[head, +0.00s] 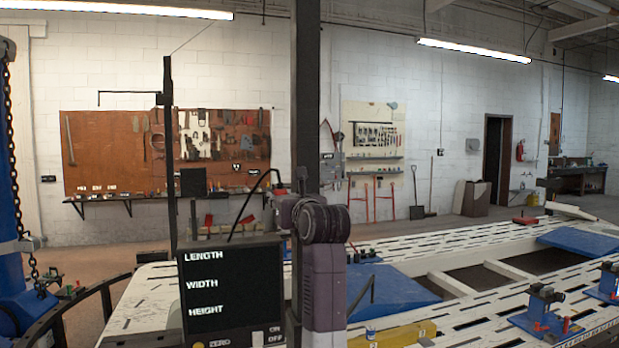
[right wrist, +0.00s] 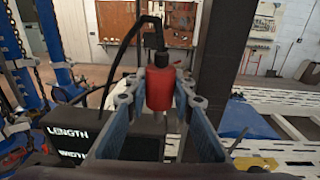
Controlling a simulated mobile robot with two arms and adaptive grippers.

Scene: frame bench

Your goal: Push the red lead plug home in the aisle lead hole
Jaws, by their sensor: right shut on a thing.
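The red lead plug (right wrist: 160,88) stands upright between the two blue fingers of my right gripper (right wrist: 161,98), which is shut on it. A black lead leaves the black top of the plug and arcs down to the left. In the head view a little of the red plug (head: 280,191) shows above the display console (head: 231,295), beside my right wrist. The console is a dark box reading LENGTH, WIDTH and HEIGHT. I cannot make out the aisle lead hole in either view, nor whether the plug touches anything below. My left gripper is not in view.
A dark post (head: 306,90) rises behind my right arm. The slotted white frame bench (head: 440,255) with blue ramps (head: 395,290) and clamps (head: 540,310) lies to the right. A blue tower with a chain (head: 12,200) stands at the left. Tool boards hang on the back wall.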

